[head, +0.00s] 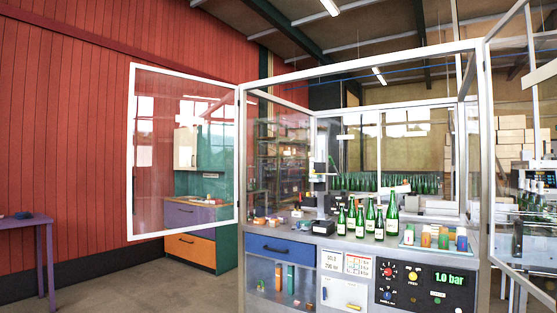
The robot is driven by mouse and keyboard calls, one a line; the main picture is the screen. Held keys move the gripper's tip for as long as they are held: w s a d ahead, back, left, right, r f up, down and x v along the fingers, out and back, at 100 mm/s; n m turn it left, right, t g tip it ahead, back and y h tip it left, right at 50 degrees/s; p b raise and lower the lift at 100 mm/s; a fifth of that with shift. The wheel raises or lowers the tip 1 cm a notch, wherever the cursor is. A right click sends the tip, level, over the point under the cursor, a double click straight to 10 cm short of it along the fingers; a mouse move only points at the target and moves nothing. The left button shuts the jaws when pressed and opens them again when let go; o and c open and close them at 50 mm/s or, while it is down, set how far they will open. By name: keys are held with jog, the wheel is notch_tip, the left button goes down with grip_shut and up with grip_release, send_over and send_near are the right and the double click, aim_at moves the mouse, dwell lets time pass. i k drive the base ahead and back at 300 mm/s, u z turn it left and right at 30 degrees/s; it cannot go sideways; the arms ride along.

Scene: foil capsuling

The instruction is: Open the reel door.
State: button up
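The capsuling machine stands at the centre and right of the head view. A small white door (343,292) with a blue handle sits in its lower front, under two printed label cards (345,262). It looks shut. To its left is a clear-fronted compartment (266,272) with orange and blue items inside. No legible marking tells me which panel is the reel door. A framed clear guard door (184,150) stands swung out at the left, and another (520,140) stands swung out at the right. My gripper is not in view.
Several green bottles (391,214) stand on the machine's worktop, with small coloured boxes (443,238) to their right. A control panel (425,284) reads 1.0 bar. A blue drawer (277,248) is shut. A purple table (28,224) stands far left. Floor between table and machine is clear.

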aim_at(346, 137)
jog(key=u, duration=1.4)
jog(key=i, duration=6.55)
jog(key=z, duration=1.2)
jog(key=i, duration=1.5)
jog(key=z, duration=1.05)
